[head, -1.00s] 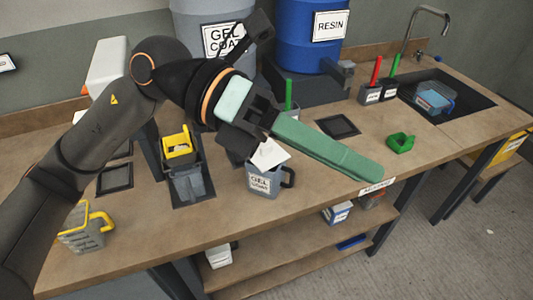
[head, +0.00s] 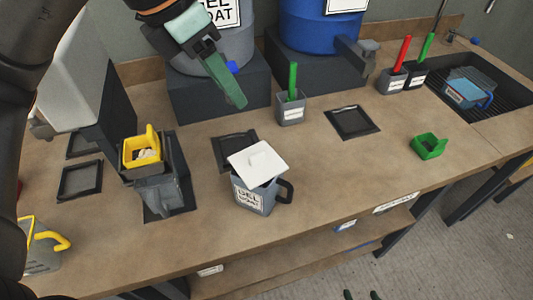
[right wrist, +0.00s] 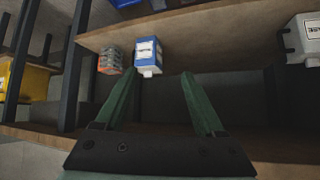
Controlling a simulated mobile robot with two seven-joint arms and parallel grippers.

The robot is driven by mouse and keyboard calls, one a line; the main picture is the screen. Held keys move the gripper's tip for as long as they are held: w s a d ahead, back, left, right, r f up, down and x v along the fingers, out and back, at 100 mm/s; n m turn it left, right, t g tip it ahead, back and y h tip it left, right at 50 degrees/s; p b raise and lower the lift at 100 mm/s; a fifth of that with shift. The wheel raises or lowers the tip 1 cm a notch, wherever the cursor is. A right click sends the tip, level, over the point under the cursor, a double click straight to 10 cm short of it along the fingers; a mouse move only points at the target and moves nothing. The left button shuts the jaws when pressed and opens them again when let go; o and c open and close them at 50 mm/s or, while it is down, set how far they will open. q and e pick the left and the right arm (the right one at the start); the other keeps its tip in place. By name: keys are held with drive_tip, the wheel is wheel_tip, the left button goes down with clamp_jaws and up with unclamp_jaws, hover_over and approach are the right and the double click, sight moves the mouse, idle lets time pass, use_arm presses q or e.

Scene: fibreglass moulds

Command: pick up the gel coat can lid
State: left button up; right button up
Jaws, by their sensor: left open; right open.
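A yellow tub (head: 142,150) on a grey stand is left of the can. A grey pot with a green handle (head: 291,108) stands behind it, and a green tray (head: 428,146) lies to the right. The lower shelf holds a blue and white box (right wrist: 147,54).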

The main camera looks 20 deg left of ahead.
use_arm(q)
wheel_tip(320, 180, down, 4)
drive_tip(key=s+b, duration=0.1)
drive_tip(key=b, duration=0.2)
hover_over(256, 154)
drive_tip(key=s+a, duration=0.1)
drive_tip(key=f, duration=0.6)
drive_tip(key=shift+s+a+f, duration=0.15)
drive_tip(key=shift+s+f, duration=0.05)
drive_tip(key=shift+f, duration=0.15)
drive_tip(key=x, duration=0.2)
drive_tip(key=p+x, duration=0.1)
drive_tip(key=x, duration=0.1)
drive_tip(key=shift+s+a+f, duration=0.1)
drive_tip(key=shift+s+f, duration=0.1)
drive_tip(key=shift+w+f, duration=0.15)
drive_tip(key=shift+f, duration=0.3)
clamp_jaws()
use_arm(e)
drive_tip(key=f, duration=0.2)
drive_tip(key=s+f, duration=0.1)
drive_tip(key=f, duration=0.1)
drive_tip(key=shift+s, duration=0.2)
